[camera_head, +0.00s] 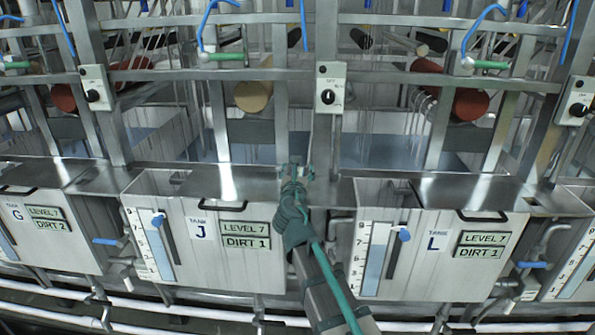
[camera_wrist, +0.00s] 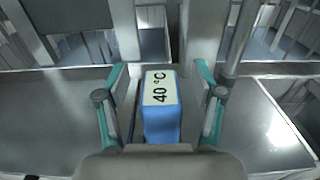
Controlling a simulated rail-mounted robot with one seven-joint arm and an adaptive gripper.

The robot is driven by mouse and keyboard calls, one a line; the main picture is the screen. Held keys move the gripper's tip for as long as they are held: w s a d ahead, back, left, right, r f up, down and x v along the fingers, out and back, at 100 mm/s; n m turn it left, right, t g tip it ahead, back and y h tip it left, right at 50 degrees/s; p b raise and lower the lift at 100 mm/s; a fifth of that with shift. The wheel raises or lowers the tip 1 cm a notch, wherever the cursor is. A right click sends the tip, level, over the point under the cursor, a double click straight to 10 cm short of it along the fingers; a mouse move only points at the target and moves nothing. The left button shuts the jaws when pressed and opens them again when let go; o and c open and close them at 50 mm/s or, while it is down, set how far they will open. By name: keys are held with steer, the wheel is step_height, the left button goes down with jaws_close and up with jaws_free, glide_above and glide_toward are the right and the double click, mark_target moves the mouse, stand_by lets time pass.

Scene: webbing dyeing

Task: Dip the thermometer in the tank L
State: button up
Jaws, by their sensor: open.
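The thermometer is a blue block with a pale display reading 40 °C (camera_wrist: 162,112), in the middle of the wrist view. My gripper (camera_wrist: 161,78) is open, with one teal finger on each side of it. Gaps show between the fingers and the thermometer. In the head view my gripper (camera_head: 296,172) is at the metal ledge between tanks J and L, and it mostly hides the thermometer there. Tank L (camera_head: 430,280) is right of my gripper, with signs LEVEL 7 and DIRT 1. Its top is partly covered by a metal lid with a black handle.
Tank J (camera_head: 200,270) is left of my arm and tank G (camera_head: 60,250) farther left. A steel post with a switch box (camera_head: 330,87) rises behind my gripper. Horizontal rails (camera_head: 430,85) and rollers stand behind the tanks. White pipes run below.

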steer(key=s, duration=1.2)
steer(key=shift+a, duration=0.1)
